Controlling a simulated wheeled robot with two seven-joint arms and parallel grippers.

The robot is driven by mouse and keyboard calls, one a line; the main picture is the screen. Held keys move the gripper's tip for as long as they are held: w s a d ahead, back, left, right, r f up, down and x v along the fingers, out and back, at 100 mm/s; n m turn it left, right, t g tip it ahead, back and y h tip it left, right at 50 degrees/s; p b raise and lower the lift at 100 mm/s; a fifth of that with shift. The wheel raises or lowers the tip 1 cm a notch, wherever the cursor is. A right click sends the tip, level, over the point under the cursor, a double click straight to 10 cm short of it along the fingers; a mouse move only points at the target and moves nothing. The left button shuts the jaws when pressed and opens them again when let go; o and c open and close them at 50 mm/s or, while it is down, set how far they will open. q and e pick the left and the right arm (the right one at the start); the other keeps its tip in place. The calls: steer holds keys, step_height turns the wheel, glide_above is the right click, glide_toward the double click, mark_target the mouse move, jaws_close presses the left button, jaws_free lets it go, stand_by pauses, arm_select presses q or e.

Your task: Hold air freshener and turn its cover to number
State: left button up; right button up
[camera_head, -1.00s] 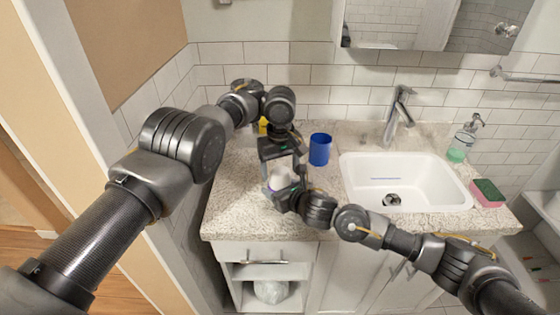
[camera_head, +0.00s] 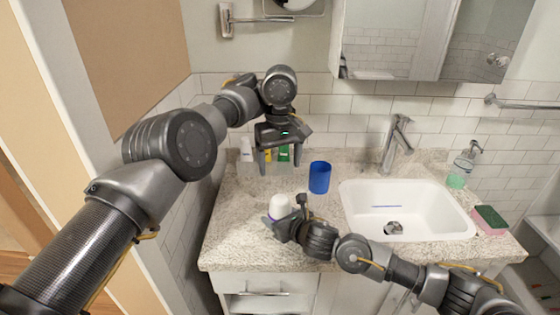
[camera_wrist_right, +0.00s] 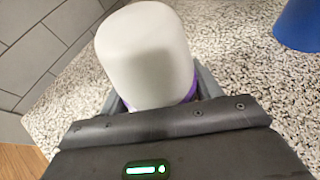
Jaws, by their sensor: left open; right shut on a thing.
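The air freshener (camera_head: 280,207) stands upright on the counter at the front left, with a white rounded cover and a purple band below it. In the right wrist view the air freshener (camera_wrist_right: 146,55) sits between the fingers, its lower part hidden by the gripper. My right gripper (camera_head: 279,222) is shut on its lower part from the right. My left gripper (camera_head: 276,165) is open and empty, above and behind the air freshener, apart from it, fingers pointing down. No number on the cover can be made out.
A blue cup (camera_head: 319,177) stands right of my left gripper. Several small bottles, one white (camera_head: 246,150), stand at the back wall. The white sink (camera_head: 365,222), faucet (camera_head: 397,145), soap bottle (camera_head: 461,168) and sponge (camera_head: 489,220) are to the right.

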steer(key=o, duration=1.2)
steer(key=shift+s, duration=0.1)
